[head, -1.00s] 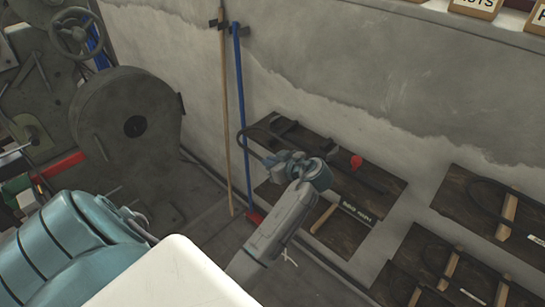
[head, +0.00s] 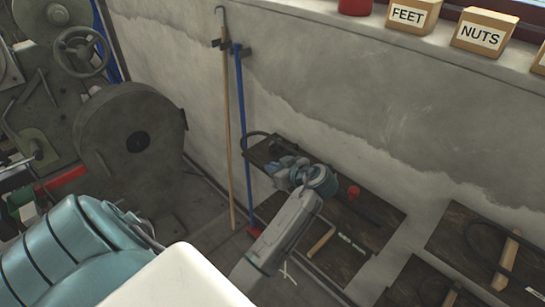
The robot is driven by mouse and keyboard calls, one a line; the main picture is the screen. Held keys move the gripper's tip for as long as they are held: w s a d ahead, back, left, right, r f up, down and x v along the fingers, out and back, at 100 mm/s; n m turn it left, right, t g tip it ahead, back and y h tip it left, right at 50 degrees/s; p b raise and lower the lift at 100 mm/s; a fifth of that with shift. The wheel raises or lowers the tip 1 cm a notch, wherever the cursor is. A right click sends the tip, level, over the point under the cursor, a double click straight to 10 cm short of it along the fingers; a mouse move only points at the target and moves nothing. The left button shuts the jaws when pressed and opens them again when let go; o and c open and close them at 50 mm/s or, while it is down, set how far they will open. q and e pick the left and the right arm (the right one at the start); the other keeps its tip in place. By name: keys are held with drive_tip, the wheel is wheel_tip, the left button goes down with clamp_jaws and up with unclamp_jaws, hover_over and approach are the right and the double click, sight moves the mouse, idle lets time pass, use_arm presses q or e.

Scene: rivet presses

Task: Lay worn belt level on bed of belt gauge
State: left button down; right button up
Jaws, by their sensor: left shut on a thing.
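My left gripper (head: 284,166) is at the left end of a dark board against the wall. It is shut on a thin dark belt (head: 252,136), which curves out beyond the fingers at the left. Much of the belt is hidden by the gripper or blends with the dark board, so I cannot tell if it lies level or touches the board. The dark board (head: 385,216) carries a small red knob (head: 353,191) right of the gripper; I cannot tell for sure whether it is the belt gauge. My right gripper is not in view.
A lower dark board (head: 350,255) holds a wooden bar and a pale label. More dark boards (head: 455,227) with belts are at the right. A wooden pole (head: 228,130) and a blue pole (head: 242,120) lean on the wall. A large grey machine (head: 130,135) stands left.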

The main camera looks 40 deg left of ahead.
use_arm(q)
drive_tip(key=shift+w+f+b, duration=1)
drive_tip(key=shift+w+b, duration=2.3)
drive_tip(key=shift+w, duration=1.2)
drive_tip(key=shift+w+d+f+b, duration=0.1)
drive_tip(key=shift+d+f+b, duration=0.1)
drive_tip(key=shift+f+b, duration=1.1)
drive_tip(key=shift+d+f+b, duration=0.15)
drive_tip(key=shift+f+b, duration=0.95)
drive_tip(key=shift+f, duration=0.35)
drive_tip(key=c, duration=1.5)
unclamp_jaws()
drive_tip(key=shift+o, duration=0.2)
drive_tip(key=shift+d, duration=0.1)
